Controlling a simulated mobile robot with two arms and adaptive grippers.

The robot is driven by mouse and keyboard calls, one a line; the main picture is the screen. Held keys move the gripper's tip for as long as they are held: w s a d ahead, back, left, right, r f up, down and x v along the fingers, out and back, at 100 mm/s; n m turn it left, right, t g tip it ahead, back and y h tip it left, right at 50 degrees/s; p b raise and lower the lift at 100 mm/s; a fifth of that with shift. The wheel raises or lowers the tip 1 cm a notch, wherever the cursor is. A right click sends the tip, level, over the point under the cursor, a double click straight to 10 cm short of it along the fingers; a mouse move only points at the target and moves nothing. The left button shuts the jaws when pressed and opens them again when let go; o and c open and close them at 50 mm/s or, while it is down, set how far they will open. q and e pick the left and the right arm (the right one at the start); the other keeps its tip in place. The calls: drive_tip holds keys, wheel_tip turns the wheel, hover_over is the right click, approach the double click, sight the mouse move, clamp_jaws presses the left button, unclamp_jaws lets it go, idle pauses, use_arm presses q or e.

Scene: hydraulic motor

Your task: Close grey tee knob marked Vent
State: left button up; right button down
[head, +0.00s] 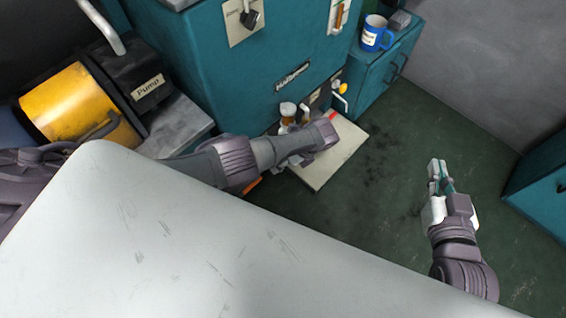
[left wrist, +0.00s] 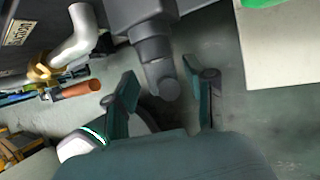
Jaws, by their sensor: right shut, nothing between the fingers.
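A dark grey knob-like part (left wrist: 160,70) with a thick crosswise body and a rounded stem shows at the top middle of the left wrist view. It looks like the tee knob, but no Vent marking is readable. My left gripper (left wrist: 161,78) is open, with one teal finger on each side of the rounded stem in the picture; contact cannot be told. In the head view my left arm reaches to the teal cabinet's lower front, and its wrist hides the knob. My right gripper (head: 440,172) is shut and empty over the floor at the right.
The teal cabinet (head: 215,75) stands ahead, with a pale slab (head: 335,165) at its foot. A bent pipe (left wrist: 78,40) and an orange handle (left wrist: 80,89) lie left of my left fingers. A yellow pump motor (head: 75,100) stands left.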

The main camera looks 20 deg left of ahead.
use_arm(q)
drive_tip(key=shift+w+d, duration=0.1)
drive_tip(key=v, duration=1.2)
